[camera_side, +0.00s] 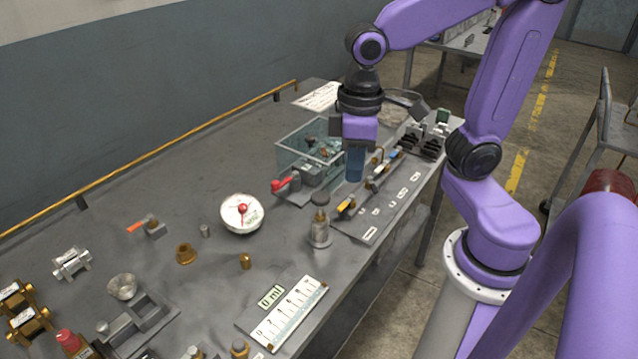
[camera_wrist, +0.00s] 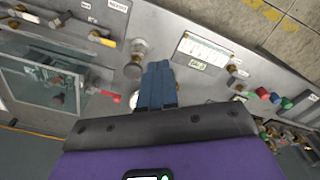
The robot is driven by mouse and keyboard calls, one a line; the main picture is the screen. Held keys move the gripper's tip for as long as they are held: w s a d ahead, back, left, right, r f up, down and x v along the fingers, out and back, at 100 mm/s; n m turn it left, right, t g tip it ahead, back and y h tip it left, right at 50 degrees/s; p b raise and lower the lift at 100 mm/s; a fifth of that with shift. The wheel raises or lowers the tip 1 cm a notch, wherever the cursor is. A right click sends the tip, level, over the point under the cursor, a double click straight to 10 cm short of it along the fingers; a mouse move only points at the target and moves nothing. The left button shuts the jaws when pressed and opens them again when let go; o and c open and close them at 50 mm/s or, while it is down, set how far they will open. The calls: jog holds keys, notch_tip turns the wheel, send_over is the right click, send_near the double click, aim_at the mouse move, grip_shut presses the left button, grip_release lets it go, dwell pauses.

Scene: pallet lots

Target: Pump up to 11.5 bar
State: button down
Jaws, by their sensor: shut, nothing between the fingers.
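A round white dial gauge (camera_side: 242,213) with a red centre lies on the bench in the side view; its reading is too small to tell. Right of it, a red-ended lever (camera_side: 284,185) sticks out at the front of a clear-walled box (camera_side: 300,148). The red lever end also shows in the wrist view (camera_wrist: 115,98), left of my fingers. My gripper (camera_side: 355,178) is shut and empty, with its blue fingers pointing down to the right of the box. The shut fingers also show in the wrist view (camera_wrist: 158,66). I cannot make out the gauge in the wrist view.
A metal cylinder with a dark knob (camera_side: 320,225) stands near the front edge. A grey tool board (camera_side: 370,225) lies right of it. A scale card (camera_side: 290,312) lies at the front. Small brass fittings are scattered left; bare bench lies behind the gauge.

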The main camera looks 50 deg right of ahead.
aim_at(322, 195)
jog(key=w+d+r+m, duration=0.3)
jog(key=w+m, duration=0.3)
jog(key=w, duration=0.2)
jog(key=shift+w+r, duration=0.35)
jog(key=shift+r, duration=0.3)
notch_tip(322, 195, down, 14)
jog(key=shift+a+f, duration=0.1)
jog(key=shift+a, duration=0.05)
jog(key=shift+s+f, duration=0.1)
jog(key=shift+f, duration=1.7)
jog(key=shift+r, duration=0.1)
